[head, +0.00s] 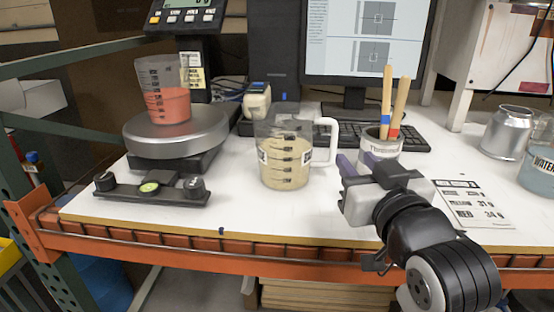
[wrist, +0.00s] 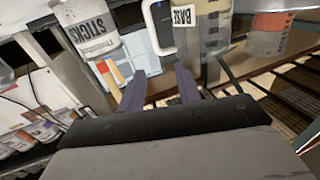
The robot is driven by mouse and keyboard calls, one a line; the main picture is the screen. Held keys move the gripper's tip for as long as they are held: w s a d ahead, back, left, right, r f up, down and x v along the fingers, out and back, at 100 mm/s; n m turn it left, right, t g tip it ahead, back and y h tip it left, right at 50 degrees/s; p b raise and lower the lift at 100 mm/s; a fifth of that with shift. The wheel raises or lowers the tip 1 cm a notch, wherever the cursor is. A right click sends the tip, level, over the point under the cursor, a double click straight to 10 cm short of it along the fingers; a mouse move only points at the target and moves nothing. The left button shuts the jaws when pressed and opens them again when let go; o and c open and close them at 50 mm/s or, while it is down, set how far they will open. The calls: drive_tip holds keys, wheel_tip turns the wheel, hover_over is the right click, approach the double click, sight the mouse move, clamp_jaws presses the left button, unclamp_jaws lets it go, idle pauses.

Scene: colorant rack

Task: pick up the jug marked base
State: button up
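The jug marked base (head: 285,165) is a clear measuring jug of cream liquid with a white handle on its right. It stands upright in the middle of the white table. Its label is partly hidden in the head view; in the wrist view the jug (wrist: 205,45) appears upside down with BASE readable. My gripper (head: 357,165) is just right of the handle, with its purple fingers pointing toward it. The fingers are spread apart and empty in the wrist view (wrist: 160,74). The handle lies ahead of the fingertips, apparently apart from them.
A tin of wooden sticks (head: 381,150) stands close behind my gripper. A jug of red liquid (head: 166,104) sits on a round scale (head: 177,132) at left. A keyboard (head: 362,133) lies behind. A printed sheet (head: 474,203) and a water jug (head: 538,170) are at right.

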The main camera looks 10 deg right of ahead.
drive_tip(key=p, duration=1.3)
approach(336, 135)
drive_tip(key=w, duration=0.3)
drive_tip(key=shift+w+a, duration=0.1)
drive_tip(key=shift+w, duration=1.1)
drive_tip(key=shift+w+p, duration=0.65)
drive_tip(key=shift+w, duration=2.05)
clamp_jaws()
drive_tip(key=shift+s, duration=0.1)
